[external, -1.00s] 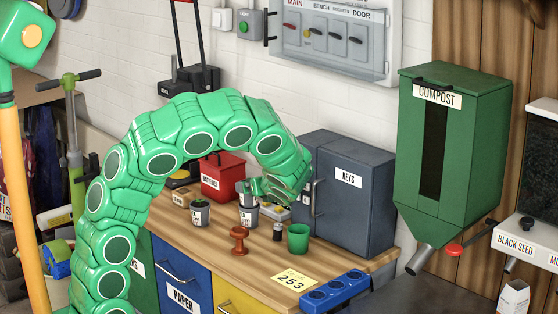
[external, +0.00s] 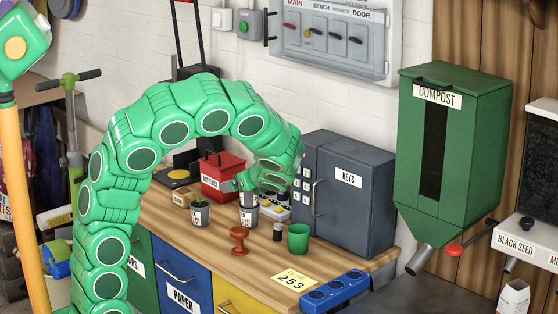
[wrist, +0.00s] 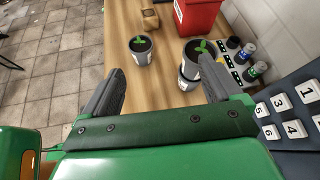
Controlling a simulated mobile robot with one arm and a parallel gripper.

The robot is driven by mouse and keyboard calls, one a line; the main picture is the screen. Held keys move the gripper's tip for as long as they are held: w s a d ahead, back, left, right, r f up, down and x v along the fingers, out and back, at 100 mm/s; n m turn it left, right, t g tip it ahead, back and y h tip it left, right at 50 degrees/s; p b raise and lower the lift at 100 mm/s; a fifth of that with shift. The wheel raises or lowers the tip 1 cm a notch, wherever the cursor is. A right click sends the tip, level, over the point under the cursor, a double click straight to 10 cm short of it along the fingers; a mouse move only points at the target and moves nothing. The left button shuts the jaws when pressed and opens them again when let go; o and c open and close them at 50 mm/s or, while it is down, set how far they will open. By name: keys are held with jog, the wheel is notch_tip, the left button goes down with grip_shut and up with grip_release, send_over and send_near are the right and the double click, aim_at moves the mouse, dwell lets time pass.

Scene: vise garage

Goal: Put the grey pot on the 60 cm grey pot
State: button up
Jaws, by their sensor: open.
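Two grey stands show on the bench. A single grey pot (external: 200,214) with a white label stands upright at left; in the wrist view the grey pot (wrist: 141,52) holds a small green sprout. To its right a second grey pot with a sprout (wrist: 191,60) appears to sit on or in another grey pot (wrist: 186,84), as a stack. The stack (external: 249,214) also shows in the external view, its top partly hidden by my gripper. My gripper (wrist: 164,78) is open and empty, its right finger overlapping the stack in view. The label sizes are unreadable.
A red box (external: 222,178) stands behind the pots and a dark key cabinet (external: 347,195) with keypad is at right. In front are a reddish-brown knob (external: 239,240), a small dark jar (external: 277,232) and a green cup (external: 298,239). Bare bench lies at front left.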

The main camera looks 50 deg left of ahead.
jog(key=s+a+r+n+g+h, duration=0.15)
jog(key=s+n+g+h, duration=0.3)
jog(key=s+n, duration=0.95)
jog(key=s+d+n+h, duration=0.2)
jog(key=s+d+h, duration=0.2)
jog(key=s+d, duration=0.3)
jog(key=s+d+n+h, duration=0.2)
jog(key=s+d+h, duration=0.2)
jog(key=s, duration=1.1)
jog(key=d, duration=0.3)
jog(key=shift+r, duration=0.4)
